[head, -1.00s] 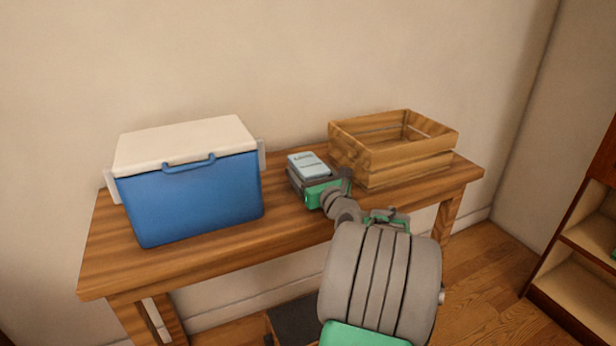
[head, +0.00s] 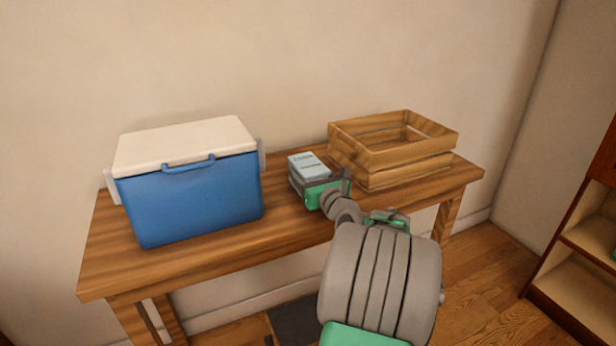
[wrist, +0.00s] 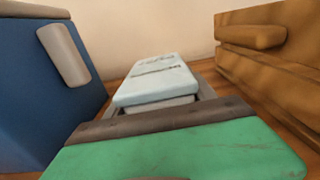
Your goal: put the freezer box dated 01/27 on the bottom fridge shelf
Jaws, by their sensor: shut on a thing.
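A pale blue freezer box (head: 308,166) with dark writing on its lid is at the middle of the wooden table, between the cooler and the crate. The writing is too small to read as a date. In the wrist view the box (wrist: 157,80) lies straight ahead, lid up. My gripper (head: 306,180) reaches it from the front and is shut on it, the fingers along its sides. Whether the box touches the table is hard to tell. No fridge shows in either view.
A blue cooler (head: 195,198) with a white lid stands left on the table (head: 110,268). A slatted wooden crate (head: 405,168), seemingly empty, stands close on the right. A wooden shelf unit (head: 575,275) is at the far right edge.

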